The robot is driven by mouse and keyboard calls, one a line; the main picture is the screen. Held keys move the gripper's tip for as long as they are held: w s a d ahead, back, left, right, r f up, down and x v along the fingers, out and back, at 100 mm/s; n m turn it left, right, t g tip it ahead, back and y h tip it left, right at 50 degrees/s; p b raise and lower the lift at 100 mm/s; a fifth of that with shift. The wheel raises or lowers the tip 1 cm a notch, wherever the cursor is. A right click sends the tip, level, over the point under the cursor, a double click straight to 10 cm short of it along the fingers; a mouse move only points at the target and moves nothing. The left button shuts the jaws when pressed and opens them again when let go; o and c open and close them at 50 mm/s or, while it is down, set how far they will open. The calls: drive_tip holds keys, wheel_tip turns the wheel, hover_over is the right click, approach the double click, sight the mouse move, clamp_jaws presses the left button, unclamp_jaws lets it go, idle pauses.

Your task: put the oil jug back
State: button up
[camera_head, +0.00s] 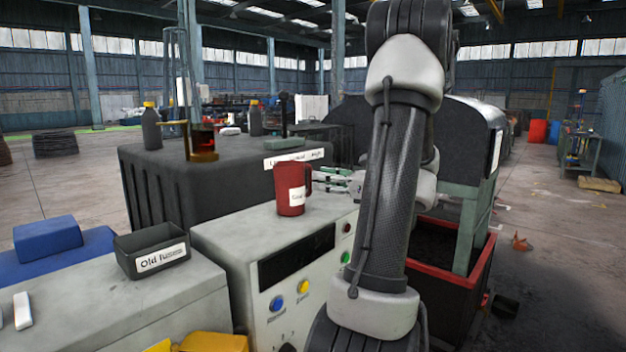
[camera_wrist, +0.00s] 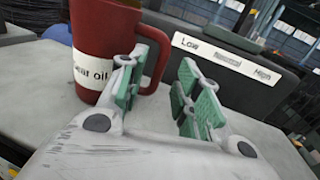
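The oil jug (camera_head: 289,190) is a red mug-shaped vessel with a white label and a handle. It stands upright on the grey control cabinet (camera_head: 230,232). My gripper (camera_head: 335,180) is just right of the jug, at handle height. In the wrist view the jug (camera_wrist: 103,40) is at upper left, its label partly reading "oil". My gripper (camera_wrist: 160,80) is open there. The handle's loop lies by the left fingertip and reaches toward the gap; I cannot tell whether it is between the fingers or touching one.
A dark block with a Low–Normal–High strip (camera_wrist: 228,60) stands behind the cabinet. An "Old fuses" tray (camera_head: 152,250) sits on the grey top at left, near a blue box (camera_head: 48,238). Dark bottles (camera_head: 151,128) stand farther back. A red-rimmed bin (camera_head: 478,272) is at right.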

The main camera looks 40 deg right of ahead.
drive_tip(key=v, duration=0.7)
drive_tip(key=shift+s, duration=0.25)
